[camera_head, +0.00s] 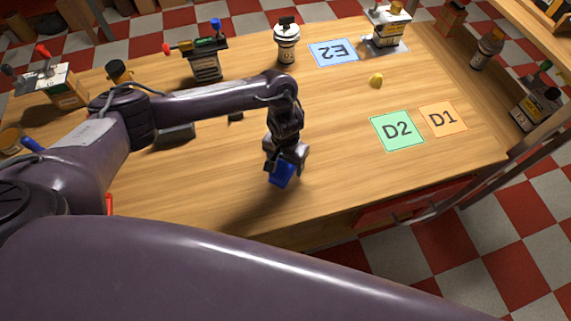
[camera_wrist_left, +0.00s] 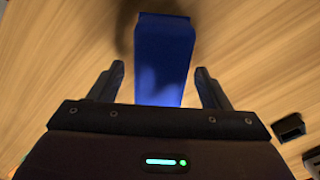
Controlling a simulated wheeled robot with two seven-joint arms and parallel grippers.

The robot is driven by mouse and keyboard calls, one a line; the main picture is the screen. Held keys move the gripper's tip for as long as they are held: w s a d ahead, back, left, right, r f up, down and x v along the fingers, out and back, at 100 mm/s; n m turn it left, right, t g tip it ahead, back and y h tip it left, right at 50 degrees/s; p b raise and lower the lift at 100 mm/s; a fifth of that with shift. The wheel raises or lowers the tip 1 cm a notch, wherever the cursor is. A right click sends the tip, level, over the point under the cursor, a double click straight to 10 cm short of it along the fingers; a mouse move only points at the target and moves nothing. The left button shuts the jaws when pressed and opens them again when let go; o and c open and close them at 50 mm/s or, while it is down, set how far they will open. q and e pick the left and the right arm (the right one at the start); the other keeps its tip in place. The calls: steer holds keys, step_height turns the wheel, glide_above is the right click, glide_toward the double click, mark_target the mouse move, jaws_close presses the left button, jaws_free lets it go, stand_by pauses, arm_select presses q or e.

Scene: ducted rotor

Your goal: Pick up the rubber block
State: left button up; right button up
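A blue block (camera_head: 281,174) shows at the tip of my left gripper (camera_head: 284,165), over the front middle of the wooden table. In the left wrist view the blue block (camera_wrist_left: 163,60) lies between the two fingers of my left gripper (camera_wrist_left: 160,72). Wood shows between the block and the fingers, so the fingers look open and not closed on it. I cannot tell from its surface whether it is rubber, or whether it rests on the table. My right gripper is not in view.
A small dark block (camera_head: 235,116) lies behind my left gripper; a dark hollow piece shows in the wrist view (camera_wrist_left: 289,127). A green D2 mat (camera_head: 397,130), an orange D1 mat (camera_head: 442,119) and a yellow piece (camera_head: 376,80) lie right. Bottles stand at the back.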

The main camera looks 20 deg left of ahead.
arm_select(q)
steer(key=c, duration=1.2)
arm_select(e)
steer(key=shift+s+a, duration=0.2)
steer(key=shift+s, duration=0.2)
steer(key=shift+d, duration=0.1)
arm_select(q)
steer(key=shift+w+r, duration=0.1)
steer(key=shift+r, duration=0.55)
step_height(320, 180, up, 19)
steer(key=p, duration=0.5)
steer(key=shift+f, duration=0.15)
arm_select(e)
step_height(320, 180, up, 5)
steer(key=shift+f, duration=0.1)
